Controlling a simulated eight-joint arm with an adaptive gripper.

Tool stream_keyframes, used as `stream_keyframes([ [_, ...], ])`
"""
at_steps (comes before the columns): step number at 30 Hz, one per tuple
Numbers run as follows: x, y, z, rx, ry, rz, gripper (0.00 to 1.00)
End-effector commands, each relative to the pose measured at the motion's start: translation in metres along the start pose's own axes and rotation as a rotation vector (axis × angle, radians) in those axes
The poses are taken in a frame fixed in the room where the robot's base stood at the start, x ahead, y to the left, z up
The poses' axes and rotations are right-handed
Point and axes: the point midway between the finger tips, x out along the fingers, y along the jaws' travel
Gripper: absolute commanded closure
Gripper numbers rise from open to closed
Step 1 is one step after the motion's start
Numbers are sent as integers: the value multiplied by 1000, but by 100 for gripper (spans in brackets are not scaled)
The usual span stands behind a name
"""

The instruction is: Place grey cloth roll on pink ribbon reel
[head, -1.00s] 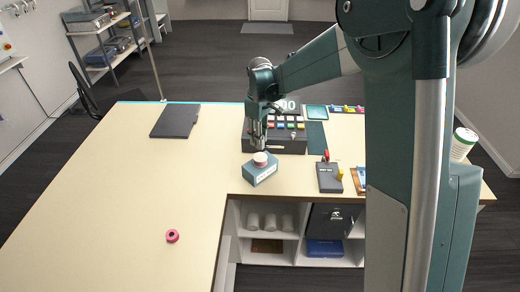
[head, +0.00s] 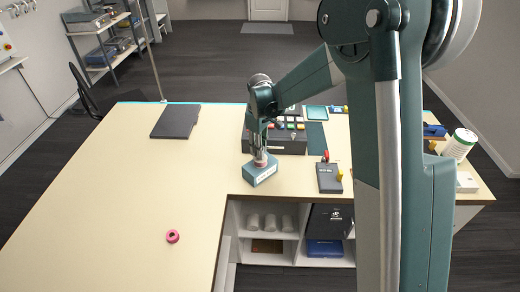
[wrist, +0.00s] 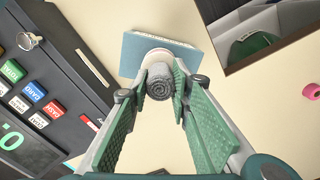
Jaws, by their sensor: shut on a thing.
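My gripper (head: 260,152) is low over a blue box (head: 262,177) near the counter's inner corner. In the wrist view its green-padded fingers (wrist: 160,84) are shut on the grey cloth roll (wrist: 160,88), seen end-on. I cannot tell whether roll and reel touch. Another pink reel-like ring (head: 172,236) lies apart on the open counter; it also shows at the right of the wrist view (wrist: 312,91).
A dark cash register (head: 285,140) with coloured keys stands just behind the box. A dark card terminal (head: 328,178) is to its right. A dark flat folder (head: 175,121) lies at the back left. The counter's inner edge drops to open shelves (head: 283,244). The left counter is mostly clear.

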Motion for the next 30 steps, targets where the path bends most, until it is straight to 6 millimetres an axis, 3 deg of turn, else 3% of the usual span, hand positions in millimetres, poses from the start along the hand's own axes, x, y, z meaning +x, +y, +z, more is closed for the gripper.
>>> stream_keyframes([
  [14,5,0,0,0,0,0,85],
  [15,5,0,0,0,0,0,75],
  [18,4,0,0,0,0,0,64],
  [30,3,0,0,0,0,0,64],
])
